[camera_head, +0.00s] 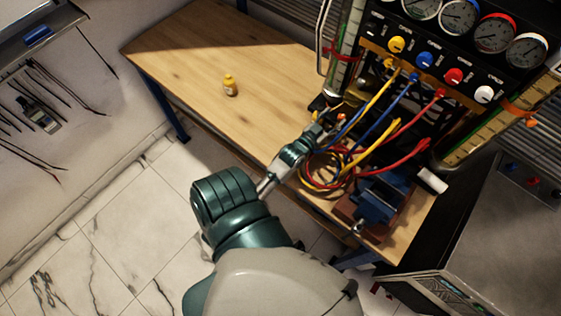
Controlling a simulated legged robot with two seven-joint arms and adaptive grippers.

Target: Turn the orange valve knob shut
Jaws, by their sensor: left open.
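My left gripper (331,121) reaches in from the lower left over the wooden bench, by the foot of the gauge rig (440,85). It is open, and its fingers are small and partly lost among the hoses. A small orange piece (341,117) shows right at the fingertips; I cannot tell whether it is the valve knob or whether the fingers touch it. Another orange handle-like part (517,119) sticks out at the rig's right side, well away from the gripper. My right gripper is not in view.
Looped yellow, blue and red hoses (405,150) hang beside the gripper. A blue vise (381,199) stands at the bench's near end. A small yellow bottle (230,85) stands on the otherwise clear left part of the bench (180,55). A grey metal cabinet (490,230) is at right.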

